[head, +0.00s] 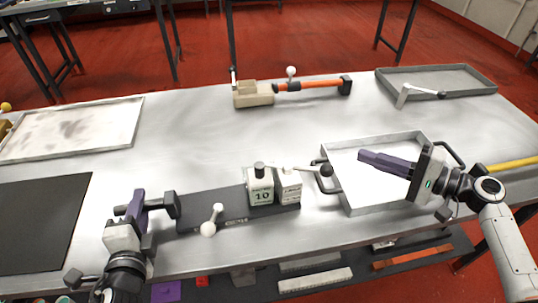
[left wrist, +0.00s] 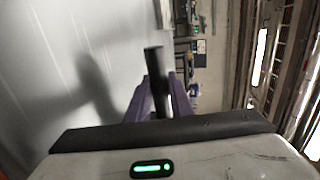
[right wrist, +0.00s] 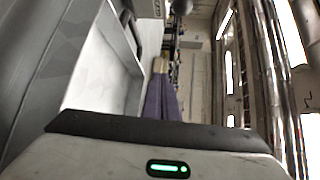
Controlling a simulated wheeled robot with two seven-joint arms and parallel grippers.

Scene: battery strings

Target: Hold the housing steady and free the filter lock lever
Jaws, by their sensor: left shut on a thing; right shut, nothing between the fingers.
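The housing is a dark grey base (head: 212,212) with a light block marked 10 (head: 261,190) and a second light block (head: 290,187) at its right end. A pale lever with a dark ball knob (head: 326,170) reaches right from the top of the blocks. A second pale lever with a white ball (head: 208,229) stands at the front. My left gripper (head: 152,205) is shut on the black handle (head: 172,204) at the housing's left end; the handle (left wrist: 154,75) shows between its fingers in the left wrist view. My right gripper (head: 364,157) is shut and empty, right of the dark knob, apart from it.
A grey tray (head: 385,205) with dark handles lies under my right gripper. At the back are a beige block with an orange-handled tool (head: 315,86) and another tray (head: 455,92). A worn tray (head: 75,130) and black mat (head: 45,215) lie left. The table's middle is clear.

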